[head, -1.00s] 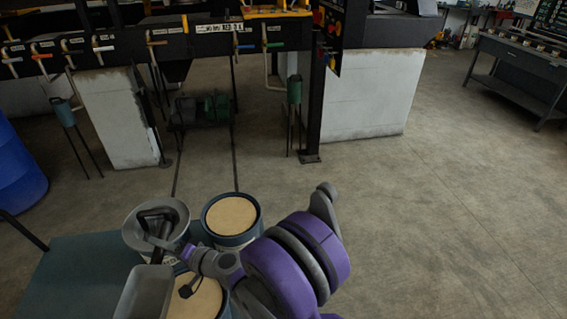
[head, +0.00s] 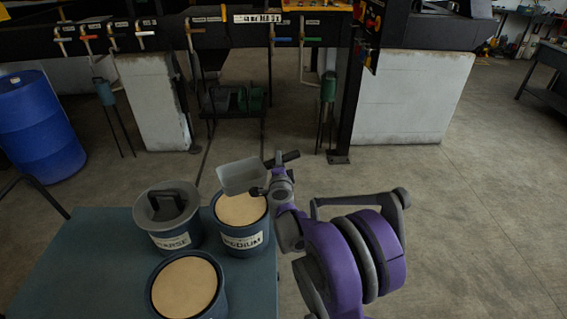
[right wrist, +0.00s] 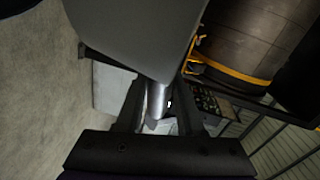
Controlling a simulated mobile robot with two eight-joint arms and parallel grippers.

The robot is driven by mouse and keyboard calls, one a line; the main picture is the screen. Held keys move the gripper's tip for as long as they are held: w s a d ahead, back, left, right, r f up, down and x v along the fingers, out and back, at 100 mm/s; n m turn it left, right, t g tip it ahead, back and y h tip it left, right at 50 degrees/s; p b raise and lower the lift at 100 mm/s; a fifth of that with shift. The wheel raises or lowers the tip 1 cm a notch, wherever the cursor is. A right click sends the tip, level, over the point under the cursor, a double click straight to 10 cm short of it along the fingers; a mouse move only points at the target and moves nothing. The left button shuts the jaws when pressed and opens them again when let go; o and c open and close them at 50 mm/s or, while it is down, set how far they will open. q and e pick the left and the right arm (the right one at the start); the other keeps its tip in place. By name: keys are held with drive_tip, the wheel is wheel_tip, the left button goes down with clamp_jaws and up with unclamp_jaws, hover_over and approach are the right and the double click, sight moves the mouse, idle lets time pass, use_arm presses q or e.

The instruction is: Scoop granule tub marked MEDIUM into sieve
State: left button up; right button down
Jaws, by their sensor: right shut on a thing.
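The tub marked MEDIUM (head: 246,241) stands at the right edge of the teal table, full of tan granules. My right gripper (head: 281,182) is shut on the grey scoop (head: 243,176), whose tray is above the back of the MEDIUM tub. The scoop's tray also fills the top of the right wrist view (right wrist: 140,35). Whether the tray holds granules cannot be told. A grey, wide-rimmed round piece with a dark handle, perhaps the sieve (head: 145,211), sits on the COARSE tub (head: 176,240). My left gripper is out of view.
A third tub (head: 187,288) of tan granules stands in front, its label not visible. The teal table (head: 80,270) is clear at left. A blue drum (head: 38,125) stands far left. Behind is a dark machine frame with handles; floor lies open at right.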

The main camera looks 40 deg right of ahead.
drive_tip(key=shift+s+d+r+h, duration=0.2)
drive_tip(key=shift+d+h, duration=0.2)
drive_tip(key=shift+d, duration=0.2)
drive_tip(key=shift+w+a+f+n, duration=0.15)
drive_tip(key=shift+a+f+n, duration=0.05)
drive_tip(key=shift+a+n, duration=0.3)
drive_tip(key=shift+w+a+f+n+h, duration=0.25)
drive_tip(key=shift+a+n+h, duration=0.3)
drive_tip(key=shift+n, duration=0.25)
drive_tip(key=shift+f, duration=0.25)
drive_tip(key=shift+f+b, duration=2.25)
drive_tip(key=shift+f, duration=0.35)
